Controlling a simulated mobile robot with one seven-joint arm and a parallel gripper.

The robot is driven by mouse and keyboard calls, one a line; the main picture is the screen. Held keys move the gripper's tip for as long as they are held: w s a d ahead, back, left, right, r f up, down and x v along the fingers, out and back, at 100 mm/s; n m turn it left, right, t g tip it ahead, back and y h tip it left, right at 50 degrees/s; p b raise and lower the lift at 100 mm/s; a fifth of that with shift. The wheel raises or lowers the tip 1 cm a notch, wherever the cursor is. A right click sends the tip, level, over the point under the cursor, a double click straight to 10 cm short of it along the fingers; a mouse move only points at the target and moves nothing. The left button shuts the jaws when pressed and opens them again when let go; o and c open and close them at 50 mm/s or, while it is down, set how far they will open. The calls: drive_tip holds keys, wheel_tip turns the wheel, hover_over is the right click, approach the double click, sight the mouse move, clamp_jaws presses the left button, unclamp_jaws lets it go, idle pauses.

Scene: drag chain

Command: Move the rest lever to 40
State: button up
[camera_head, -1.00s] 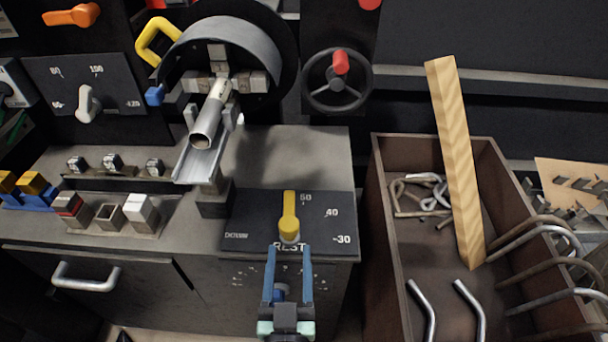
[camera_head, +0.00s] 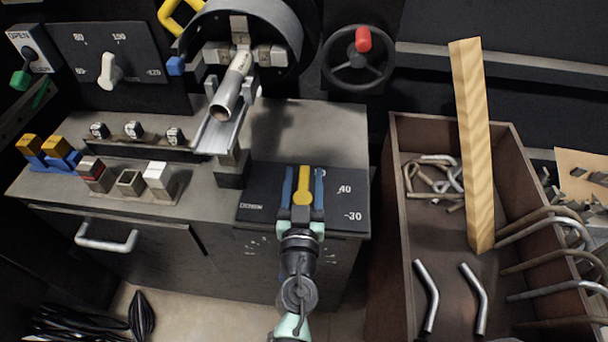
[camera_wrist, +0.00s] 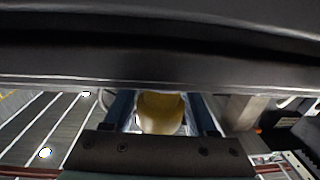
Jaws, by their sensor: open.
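The rest lever (camera_head: 303,185) is yellow and stands on a dark dial plate (camera_head: 262,190) at the front of the grey bench. It points up toward the back of the plate. The marks 40 and -30 show to its right; the REST label and the mark near the lever's tip are hidden by my gripper. My gripper (camera_head: 303,184) is open, with one blue finger on each side of the lever. I cannot tell whether the fingers touch it. In the wrist view the yellow lever (camera_wrist: 160,112) sits between the two fingers (camera_wrist: 162,110).
A brown bin (camera_head: 400,230) with bent rods and a wooden plank (camera_head: 472,145) stands to the right. A metal tube (camera_head: 232,88) on a channel sticks out behind the plate. Coloured blocks (camera_head: 125,180) sit on the bench's left.

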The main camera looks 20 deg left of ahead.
drive_tip(key=shift+w+a, duration=0.1)
drive_tip(key=shift+w, duration=0.3)
clamp_jaws()
idle(1.3)
